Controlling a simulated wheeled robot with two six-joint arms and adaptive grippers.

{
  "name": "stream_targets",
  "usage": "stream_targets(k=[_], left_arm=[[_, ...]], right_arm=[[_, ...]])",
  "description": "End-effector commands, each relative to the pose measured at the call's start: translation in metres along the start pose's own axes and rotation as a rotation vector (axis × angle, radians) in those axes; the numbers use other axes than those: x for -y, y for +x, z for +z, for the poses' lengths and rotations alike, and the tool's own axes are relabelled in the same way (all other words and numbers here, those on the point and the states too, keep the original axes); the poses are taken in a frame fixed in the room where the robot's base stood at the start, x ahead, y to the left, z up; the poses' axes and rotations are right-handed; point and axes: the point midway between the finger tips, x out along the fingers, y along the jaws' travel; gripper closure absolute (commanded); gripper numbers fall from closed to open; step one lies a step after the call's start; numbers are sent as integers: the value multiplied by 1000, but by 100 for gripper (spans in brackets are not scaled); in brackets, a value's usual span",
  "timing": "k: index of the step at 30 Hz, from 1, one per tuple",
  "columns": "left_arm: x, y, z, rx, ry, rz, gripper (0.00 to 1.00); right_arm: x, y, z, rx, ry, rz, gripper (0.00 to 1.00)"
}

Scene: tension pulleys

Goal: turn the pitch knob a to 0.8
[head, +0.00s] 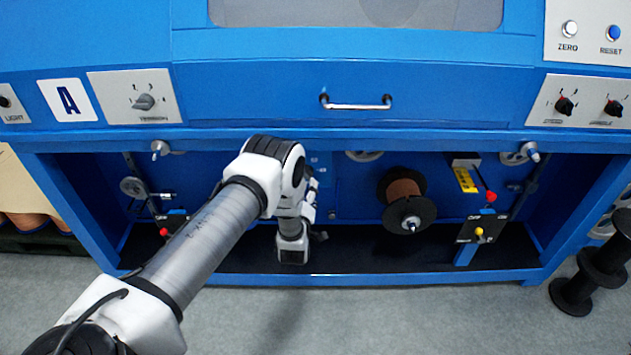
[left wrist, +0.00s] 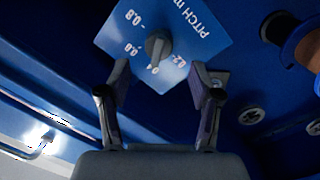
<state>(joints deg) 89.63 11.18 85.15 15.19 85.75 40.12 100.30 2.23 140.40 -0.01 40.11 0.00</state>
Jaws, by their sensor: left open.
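The pitch knob (left wrist: 158,46) is a dark grey knob on a light blue plate (left wrist: 200,22) marked PITCH, with printed values including 0.8, 0.6, 0.4 and 0.2. In the left wrist view its raised bar lies roughly up and down, with the lower end near the 0.4 mark. My left gripper (left wrist: 158,72) is open, its two fingers spread to either side just below the knob, with nothing between them. In the head view my left arm reaches under the blue machine's front edge and hides the knob; the fingers there are hard to make out.
A copper-coloured spool (head: 404,190) hangs right of my left arm inside the bay. A drawer handle (head: 356,105) and a blue ledge (head: 420,140) lie above it. Small switch boxes stand at left (head: 176,226) and right (head: 484,226). Black reels (head: 572,297) stand at right.

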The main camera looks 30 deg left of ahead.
Motion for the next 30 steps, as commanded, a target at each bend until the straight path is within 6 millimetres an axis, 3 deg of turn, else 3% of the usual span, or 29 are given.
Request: stream_targets(k=[7,17,22,30], left_arm=[[0,46,1,-1,0,2,36],[0,55,1,3,2,0,36],[-1,55,1,3,2,0,96],[-1,55,0,2,8,0,96]], right_arm=[[0,4,0,0,1,0,60],[0,5,0,0,1,0,60],[0,5,0,0,1,0,60],[0,5,0,0,1,0,60]])
